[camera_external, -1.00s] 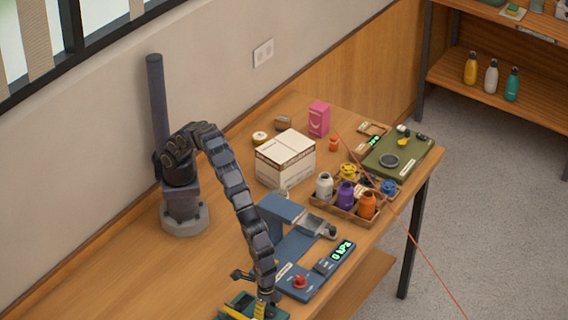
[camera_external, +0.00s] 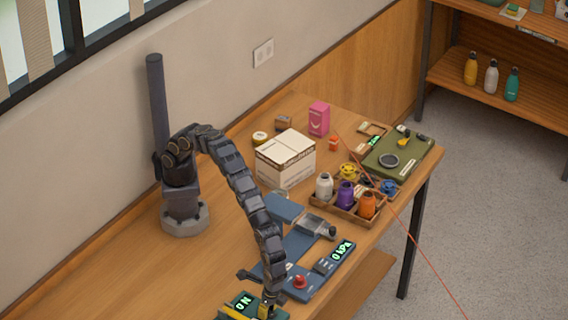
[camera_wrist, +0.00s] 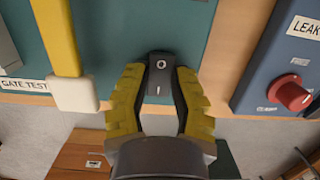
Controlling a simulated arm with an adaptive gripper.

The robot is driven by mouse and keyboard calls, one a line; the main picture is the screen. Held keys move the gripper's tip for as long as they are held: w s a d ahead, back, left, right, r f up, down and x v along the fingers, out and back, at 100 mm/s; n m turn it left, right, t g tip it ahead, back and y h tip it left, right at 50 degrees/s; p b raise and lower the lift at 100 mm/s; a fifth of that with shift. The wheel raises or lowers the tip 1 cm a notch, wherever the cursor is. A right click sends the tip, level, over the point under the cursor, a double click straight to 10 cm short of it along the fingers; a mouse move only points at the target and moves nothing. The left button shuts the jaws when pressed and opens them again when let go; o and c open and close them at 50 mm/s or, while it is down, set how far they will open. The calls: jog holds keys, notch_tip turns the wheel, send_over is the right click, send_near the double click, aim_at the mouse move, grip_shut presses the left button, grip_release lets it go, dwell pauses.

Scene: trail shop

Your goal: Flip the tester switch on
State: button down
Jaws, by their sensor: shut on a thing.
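The gate tester is a teal unit (camera_wrist: 110,45) with a yellow bar (camera_wrist: 58,35) ending in a white block (camera_wrist: 74,94). Its black rocker switch (camera_wrist: 160,64), marked O and I, sits at the panel's near edge. My gripper (camera_wrist: 159,72) has its yellow fingers shut on the switch, one on each side. In the external view my gripper (camera_external: 266,304) is low over the tester at the bottom edge. The tester's display (camera_external: 243,303) is lit green and reads 0 N. The switch itself is hidden there.
Right of the tester is a blue leak unit (camera_external: 302,291) with a red knob (camera_wrist: 291,95) and a lit 0 kPa display (camera_external: 342,251). Beyond are a bottle tray (camera_external: 342,212), a white box (camera_external: 286,160) and a green case (camera_external: 410,148). The left bench is bare.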

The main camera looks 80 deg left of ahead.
aim_at(275, 316)
jog(key=shift+s+d+f+g+y, duration=0.1)
jog(key=shift+s+d+g+y, duration=0.1)
jog(key=shift+g+y, duration=0.5)
jog(key=shift+w+a, duration=0.1)
jog(key=c, duration=0.8)
grip_release()
jog(key=shift+w, duration=0.1)
jog(key=v, duration=0.7)
jog(key=shift+r, duration=0.3)
